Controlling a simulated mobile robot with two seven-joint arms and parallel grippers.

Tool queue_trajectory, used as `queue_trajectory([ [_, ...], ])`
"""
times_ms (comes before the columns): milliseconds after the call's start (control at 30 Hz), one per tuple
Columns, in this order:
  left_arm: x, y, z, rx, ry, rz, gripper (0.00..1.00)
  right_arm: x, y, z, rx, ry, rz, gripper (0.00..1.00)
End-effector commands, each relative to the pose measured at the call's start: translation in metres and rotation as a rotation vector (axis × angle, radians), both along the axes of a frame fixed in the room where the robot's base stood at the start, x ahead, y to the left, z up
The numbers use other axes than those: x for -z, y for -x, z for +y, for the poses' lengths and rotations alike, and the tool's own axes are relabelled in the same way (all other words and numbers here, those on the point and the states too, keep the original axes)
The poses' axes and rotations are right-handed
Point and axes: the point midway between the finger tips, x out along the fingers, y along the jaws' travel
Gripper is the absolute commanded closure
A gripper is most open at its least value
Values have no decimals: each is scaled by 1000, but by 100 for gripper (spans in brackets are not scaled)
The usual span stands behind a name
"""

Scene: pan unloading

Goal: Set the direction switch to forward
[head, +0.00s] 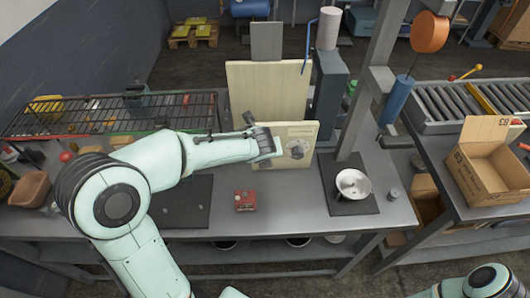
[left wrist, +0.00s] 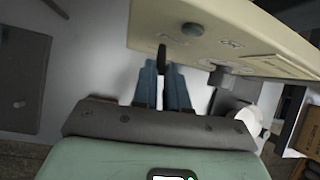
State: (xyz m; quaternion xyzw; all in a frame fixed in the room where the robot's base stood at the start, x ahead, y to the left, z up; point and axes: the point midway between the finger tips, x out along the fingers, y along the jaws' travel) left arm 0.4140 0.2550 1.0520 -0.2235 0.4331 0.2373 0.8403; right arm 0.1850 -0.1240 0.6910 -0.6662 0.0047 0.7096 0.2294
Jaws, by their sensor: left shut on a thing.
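The direction switch (left wrist: 162,56) shows in the left wrist view as a small black lever standing out from the cream control panel (left wrist: 235,30). My left gripper (left wrist: 164,70) is shut on this lever, with its two blue-grey fingers on either side of it. In the head view the panel (head: 303,132) stands at the back of the bench, and my left gripper (head: 277,152) reaches its left part. My wrist hides the switch there, so I cannot tell its setting. Part of my right arm shows at the bottom right; its gripper is out of view.
A dark knob (head: 297,150) sits on the panel beside my gripper. A red box (head: 244,200) and a metal bowl (head: 353,184) on a dark plate are on the bench. A wire rack (head: 60,118) is at left; a cardboard box (head: 495,172) is at right.

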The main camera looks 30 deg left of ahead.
Motion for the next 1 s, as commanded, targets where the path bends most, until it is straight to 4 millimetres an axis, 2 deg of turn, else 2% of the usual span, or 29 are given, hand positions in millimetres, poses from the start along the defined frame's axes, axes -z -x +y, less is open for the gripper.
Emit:
queue_trajectory([
  [333, -4, -2, 0, 0, 1, -9, 100, 0, -1, 0, 0, 0, -1, 72],
  [367, -4, -2, 0, 0, 1, -9, 77, 0, -1, 0, 0, 0, -1, 72],
  [400, -3, -2, 0, 0, 1, -8, 64, -1, -1, 0, 0, 0, -1, 72],
  [433, -3, -2, 0, 0, 1, -7, 62, 0, -1, 0, 0, 0, -1, 72],
  [767, -4, 0, -1, -1, 1, -5, 62, 0, 0, 0, 0, 0, 0, 72],
  [867, -12, 5, -2, -2, 2, -6, 62, 1, 1, 0, 0, 0, 1, 72],
  [1000, -35, 19, -8, 0, 2, -9, 62, 2, 2, 0, 0, 0, 2, 72],
])
